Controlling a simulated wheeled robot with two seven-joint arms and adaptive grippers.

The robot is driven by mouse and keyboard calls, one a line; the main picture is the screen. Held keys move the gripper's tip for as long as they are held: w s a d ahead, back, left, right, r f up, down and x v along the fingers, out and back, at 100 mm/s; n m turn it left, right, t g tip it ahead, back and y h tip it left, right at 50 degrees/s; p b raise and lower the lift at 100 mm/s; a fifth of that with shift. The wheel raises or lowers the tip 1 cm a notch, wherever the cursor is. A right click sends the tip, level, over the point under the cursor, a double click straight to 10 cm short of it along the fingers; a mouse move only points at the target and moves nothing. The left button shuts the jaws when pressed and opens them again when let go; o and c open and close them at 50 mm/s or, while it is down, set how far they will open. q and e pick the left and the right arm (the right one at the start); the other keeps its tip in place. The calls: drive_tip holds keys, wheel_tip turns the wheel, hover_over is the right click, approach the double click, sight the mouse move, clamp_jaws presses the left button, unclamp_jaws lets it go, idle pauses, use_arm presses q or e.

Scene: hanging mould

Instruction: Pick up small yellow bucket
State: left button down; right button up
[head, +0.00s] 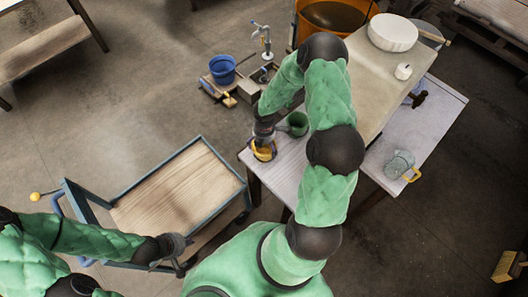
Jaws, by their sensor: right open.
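A small yellow bucket (264,153) stands near the left end of the grey table, partly covered by my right gripper. My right gripper (264,140) is open and points down at the bucket. I cannot tell whether its fingers touch the bucket or are just around its top. My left gripper (168,267) is over the near edge of the wooden-topped cart, far from the bucket. Its fingers look spread, with nothing seen between them.
A green cup (298,124) stands close to the right of the yellow bucket. A white bowl (392,33) is at the back right. A blue bucket (222,69) stands behind. The cart top (178,198) is bare.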

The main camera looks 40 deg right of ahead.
sight(264, 149)
wheel_tip(264, 149, down, 4)
drive_tip(key=shift+a+r+b, duration=0.15)
drive_tip(key=shift+r+b, duration=0.05)
drive_tip(key=shift+b, duration=0.15)
drive_tip(key=c, duration=1.1)
drive_tip(key=shift+r, duration=0.2)
drive_tip(key=shift+r, duration=0.65)
drive_tip(key=w+a+r, duration=0.1)
drive_tip(key=a+r, duration=0.2)
drive_tip(key=a, duration=0.1)
drive_tip(key=w+a+r+p, duration=0.1)
drive_tip(key=w+a+r, duration=0.1)
drive_tip(key=a+r, duration=0.2)
drive_tip(key=w+a+r+p, duration=0.1)
drive_tip(key=w+a+r, duration=0.1)
drive_tip(key=a+r, duration=0.2)
drive_tip(key=shift+a+r, duration=0.15)
drive_tip(key=shift+a, duration=0.35)
